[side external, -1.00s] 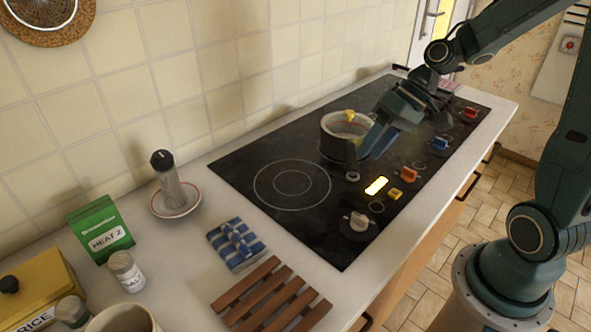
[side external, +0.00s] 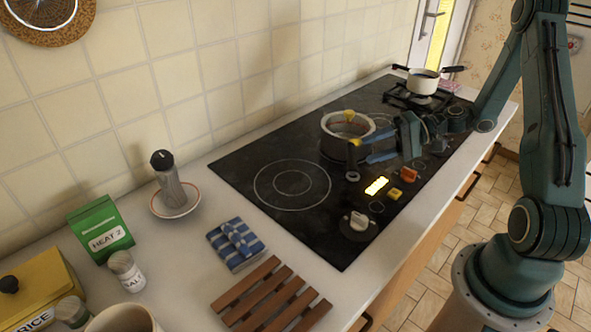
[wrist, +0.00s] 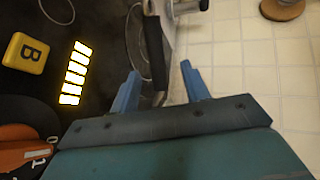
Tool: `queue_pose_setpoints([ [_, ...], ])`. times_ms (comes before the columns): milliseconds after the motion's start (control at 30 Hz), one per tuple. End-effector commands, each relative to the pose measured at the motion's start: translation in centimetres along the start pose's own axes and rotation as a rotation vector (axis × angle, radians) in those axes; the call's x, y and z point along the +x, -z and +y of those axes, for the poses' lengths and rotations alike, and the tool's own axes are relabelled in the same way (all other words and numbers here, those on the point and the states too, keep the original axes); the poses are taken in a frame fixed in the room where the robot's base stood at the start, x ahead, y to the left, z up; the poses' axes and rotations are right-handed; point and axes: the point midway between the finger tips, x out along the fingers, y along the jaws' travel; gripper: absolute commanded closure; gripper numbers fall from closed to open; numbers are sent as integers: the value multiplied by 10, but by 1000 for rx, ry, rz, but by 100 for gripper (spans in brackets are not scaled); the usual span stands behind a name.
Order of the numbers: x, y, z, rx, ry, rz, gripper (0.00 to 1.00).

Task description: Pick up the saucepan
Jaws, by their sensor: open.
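A second, white pan (side external: 424,84) with dark handles sits on a burner at the far end. Knobs and a lit yellow display (side external: 376,186) line the cooktop's front. A wooden trivet (side external: 270,298), blue cloth (side external: 236,244) and salt shaker (side external: 127,271) are nearer.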

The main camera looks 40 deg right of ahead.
Motion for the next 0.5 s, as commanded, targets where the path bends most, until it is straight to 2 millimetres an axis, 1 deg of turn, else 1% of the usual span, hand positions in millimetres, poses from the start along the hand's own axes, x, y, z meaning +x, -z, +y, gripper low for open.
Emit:
queue_pose_setpoints([
  [33, -4, 3, 6, 24, 31, 23, 54],
  [200, -13, 11, 14, 62, 103, 74, 54],
  [367, -16, 13, 16, 73, 125, 91, 54],
  [500, -14, 13, 16, 72, 125, 90, 54],
])
